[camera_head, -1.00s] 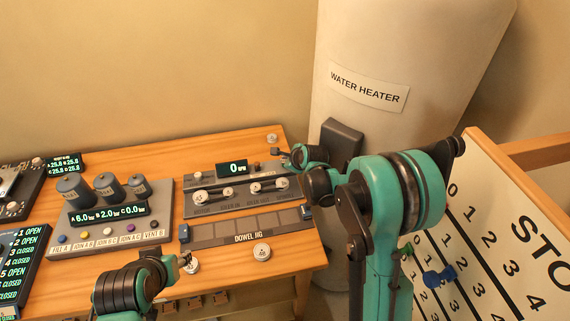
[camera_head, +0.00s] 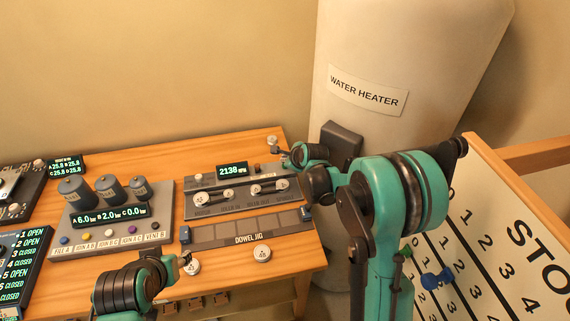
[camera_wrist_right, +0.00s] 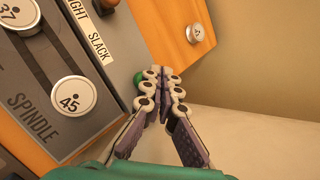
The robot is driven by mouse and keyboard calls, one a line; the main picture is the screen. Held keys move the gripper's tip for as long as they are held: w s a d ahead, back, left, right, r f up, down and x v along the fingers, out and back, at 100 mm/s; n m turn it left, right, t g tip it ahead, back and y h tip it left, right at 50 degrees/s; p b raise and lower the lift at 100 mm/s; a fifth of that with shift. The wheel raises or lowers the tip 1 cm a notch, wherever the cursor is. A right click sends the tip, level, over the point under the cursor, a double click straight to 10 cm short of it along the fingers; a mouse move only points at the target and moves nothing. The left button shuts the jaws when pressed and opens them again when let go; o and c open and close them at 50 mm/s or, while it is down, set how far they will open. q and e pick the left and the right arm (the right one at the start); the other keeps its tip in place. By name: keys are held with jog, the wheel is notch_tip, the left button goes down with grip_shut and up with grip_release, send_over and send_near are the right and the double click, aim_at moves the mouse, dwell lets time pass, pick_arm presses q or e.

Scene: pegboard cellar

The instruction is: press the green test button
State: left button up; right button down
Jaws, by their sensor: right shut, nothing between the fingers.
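The green test button (camera_wrist_right: 139,78) shows in the right wrist view at the panel's edge, partly covered by my right fingers. My right gripper (camera_wrist_right: 165,74) is shut and empty, its fingertips over the button; touching looks likely, but exact contact is hidden. In the head view my right gripper (camera_head: 281,152) is small at the right end of the grey slider panel (camera_head: 230,207), and the button cannot be made out there. The panel's display (camera_head: 232,170) reads about 2138. My left gripper (camera_head: 184,259) is low over the bench's front, its jaws too small to judge.
The slider panel carries several round white knobs (camera_head: 201,198). The dowel jig (camera_head: 248,227) lies in front of it and a valve panel (camera_head: 112,236) stands to the left. The water heater (camera_head: 400,60) is behind my right arm. A lettered board (camera_head: 500,220) stands at right.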

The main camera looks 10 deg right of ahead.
jog(key=shift+r+p, duration=1.75)
jog(key=shift+r, duration=0.75)
jog(key=shift+f, duration=0.1)
jog(key=s+r+n, duration=0.7)
jog(key=s, duration=0.3)
jog(key=s+d+n+g+h+b, duration=0.1)
jog(key=s+n+h, duration=0.1)
jog(key=s+n, duration=1.5)
jog(key=s, duration=0.7)
jog(key=shift+s+f+n+g, duration=0.15)
jog(key=shift+f+n+g, duration=0.15)
jog(key=shift+f+g, duration=0.1)
